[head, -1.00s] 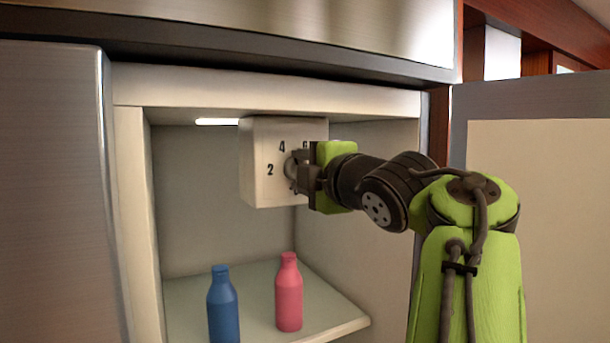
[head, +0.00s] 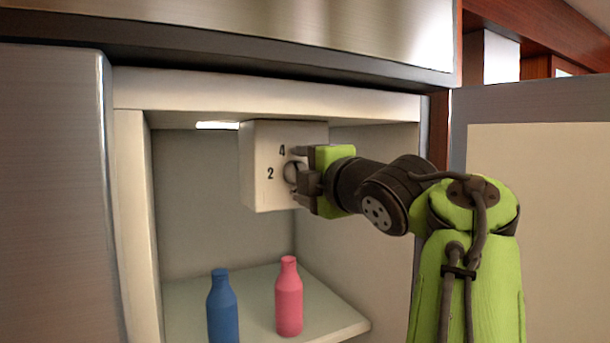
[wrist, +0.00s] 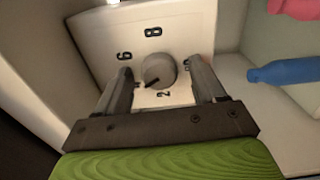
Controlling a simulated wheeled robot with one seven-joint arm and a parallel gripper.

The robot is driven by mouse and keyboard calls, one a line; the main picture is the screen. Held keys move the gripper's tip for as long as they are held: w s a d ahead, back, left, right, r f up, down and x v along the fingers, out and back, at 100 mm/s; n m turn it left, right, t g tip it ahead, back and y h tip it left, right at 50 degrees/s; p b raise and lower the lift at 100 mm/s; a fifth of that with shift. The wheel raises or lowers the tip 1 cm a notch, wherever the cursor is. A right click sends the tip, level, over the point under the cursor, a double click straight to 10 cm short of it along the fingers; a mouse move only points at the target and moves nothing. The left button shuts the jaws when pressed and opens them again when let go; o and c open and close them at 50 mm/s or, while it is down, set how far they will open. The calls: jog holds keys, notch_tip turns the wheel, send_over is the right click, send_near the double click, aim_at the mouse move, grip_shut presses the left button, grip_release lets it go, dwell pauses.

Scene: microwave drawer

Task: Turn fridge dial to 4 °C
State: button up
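The fridge dial is a round grey knob (wrist: 160,70) on the white control box (head: 257,185) under the fridge ceiling. In the wrist view its dark mark points down and left, to the side of the 2 toward the left finger. The numbers 2, 6 and 8 show there; the 4 is not clearly visible beside the left finger, but shows in the head view (head: 282,151). My gripper (head: 300,166) is at the box face, its fingers on either side of the knob with a gap to each. It is open and holds nothing.
A blue bottle (head: 222,308) and a pink bottle (head: 288,298) stand on the shelf (head: 335,322) below the box. The fridge side wall (head: 360,240) is to the right of the box. The open door (head: 540,190) stands at the right.

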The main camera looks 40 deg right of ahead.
jog(key=shift+s, duration=0.15)
jog(key=p+v, duration=0.1)
jog(key=v, duration=1.4)
jog(key=shift+s+a, duration=0.2)
jog(key=shift+s, duration=0.1)
jog(key=shift+r, duration=0.1)
jog(key=w+a+f+m+g+y+b, duration=0.1)
jog(key=w+a+f+m+y, duration=0.15)
jog(key=f, duration=0.35)
jog(key=w+a+f+m+g+y, duration=0.1)
jog(key=w+a+f+m, duration=0.3)
jog(key=f, duration=0.1)
jog(key=w+a+f+m+g+y+b, duration=0.1)
jog(key=w+a+f+m+g+y, duration=0.15)
jog(key=f, duration=0.35)
jog(key=s+a+f+m+g, duration=0.2)
jog(key=s+a+f, duration=0.1)
jog(key=f, duration=0.5)
jog(key=s+a+f+m+g, duration=0.2)
jog(key=s+a+f+g, duration=0.1)
jog(key=f, duration=0.5)
jog(key=s+a+f+m+g+h+b, duration=0.1)
jog(key=s+a+f+m+g, duration=0.1)
jog(key=f, duration=0.6)
jog(key=shift+s+a+f, duration=0.4)
jog(key=shift+s+a, duration=0.35)
jog(key=shift+a, duration=0.3)
